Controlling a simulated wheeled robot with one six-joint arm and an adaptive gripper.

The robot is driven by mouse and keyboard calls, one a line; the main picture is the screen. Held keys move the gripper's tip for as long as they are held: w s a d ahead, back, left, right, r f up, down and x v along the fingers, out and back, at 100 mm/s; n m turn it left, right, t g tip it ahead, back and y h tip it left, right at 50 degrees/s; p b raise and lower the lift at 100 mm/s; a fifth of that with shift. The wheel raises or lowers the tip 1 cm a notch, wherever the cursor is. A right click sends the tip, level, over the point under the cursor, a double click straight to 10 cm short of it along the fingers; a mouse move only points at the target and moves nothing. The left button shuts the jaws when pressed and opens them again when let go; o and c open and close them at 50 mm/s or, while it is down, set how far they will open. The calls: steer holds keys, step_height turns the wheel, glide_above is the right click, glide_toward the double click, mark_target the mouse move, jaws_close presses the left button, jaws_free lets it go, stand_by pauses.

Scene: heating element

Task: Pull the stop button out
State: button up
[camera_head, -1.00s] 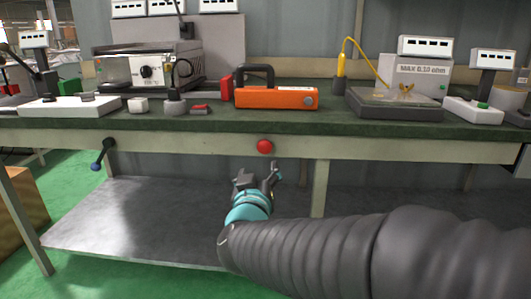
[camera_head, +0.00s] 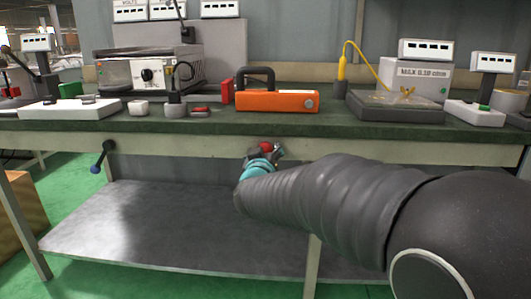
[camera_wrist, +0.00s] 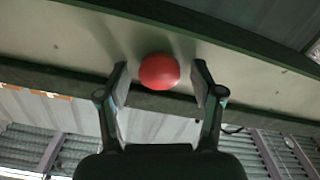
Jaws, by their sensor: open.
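The stop button is a round red knob (camera_head: 266,146) on the front rail of the workbench. In the wrist view the red button (camera_wrist: 159,71) sits between the tips of my two fingers, with a small gap visible on each side. My gripper (camera_wrist: 161,84) is open around the button and does not appear to touch it. In the head view my gripper (camera_head: 264,155) is at the rail, and its fingers partly cover the button's lower part.
The workbench top (camera_head: 230,127) lies above the rail and carries an orange device (camera_head: 277,101) and a toaster oven (camera_head: 148,70). A blue-knobbed lever (camera_head: 101,158) hangs at the left of the rail. A lower shelf (camera_head: 180,225) lies below.

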steer(key=shift+w, duration=0.15)
steer(key=shift+c, duration=0.3)
jaws_close()
steer(key=shift+s+r+p, duration=0.1)
steer(key=shift+s+p, duration=0.4)
steer(key=shift+s, duration=0.1)
steer(key=shift+o, duration=0.3)
jaws_free()
